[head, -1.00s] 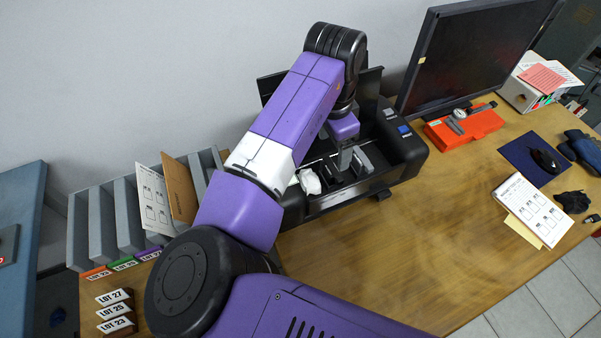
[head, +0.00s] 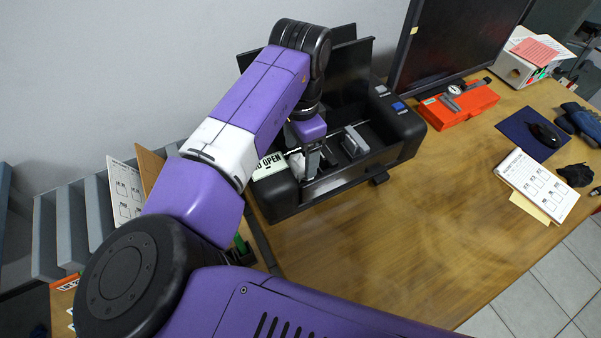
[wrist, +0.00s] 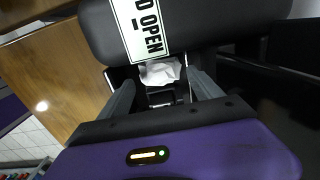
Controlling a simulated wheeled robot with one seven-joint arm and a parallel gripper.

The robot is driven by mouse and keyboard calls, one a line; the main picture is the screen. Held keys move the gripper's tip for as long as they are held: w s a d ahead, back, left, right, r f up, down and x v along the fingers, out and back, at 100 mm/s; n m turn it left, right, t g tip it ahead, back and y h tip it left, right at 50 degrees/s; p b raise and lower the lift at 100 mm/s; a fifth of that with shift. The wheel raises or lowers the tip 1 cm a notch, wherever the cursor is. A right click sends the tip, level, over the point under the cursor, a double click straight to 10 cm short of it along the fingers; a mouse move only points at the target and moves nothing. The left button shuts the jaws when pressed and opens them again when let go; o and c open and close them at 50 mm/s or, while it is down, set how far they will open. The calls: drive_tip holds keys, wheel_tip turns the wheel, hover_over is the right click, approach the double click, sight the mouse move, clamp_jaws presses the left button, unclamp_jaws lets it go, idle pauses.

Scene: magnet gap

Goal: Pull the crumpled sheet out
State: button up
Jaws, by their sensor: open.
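The crumpled white sheet (wrist: 160,72) lies inside the black machine (head: 408,142), at the end by the label reading "...O OPEN" (head: 268,165). In the head view only a small pale part of the sheet (head: 296,163) shows beside my gripper. My gripper (head: 312,172) reaches down into the machine's opening. In the wrist view, the two grey fingers of my gripper (wrist: 160,88) are apart, and the sheet shows between and just beyond their tips. The fingers hold nothing that I can see. The sheet's lower part is hidden in the dark interior.
The machine's raised black lid (head: 345,72) stands behind the opening. A grey block (head: 355,142) sits inside, right of my gripper. A monitor (head: 455,45) and an orange case (head: 460,103) stand to the right. The wooden table (head: 420,225) in front is clear.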

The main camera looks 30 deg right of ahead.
sight(301, 164)
drive_tip(key=shift+f, duration=1.4)
drive_tip(key=shift+c, duration=0.2)
drive_tip(key=c, duration=0.5)
wheel_tip(301, 164, up, 10)
drive_tip(key=p, duration=0.9)
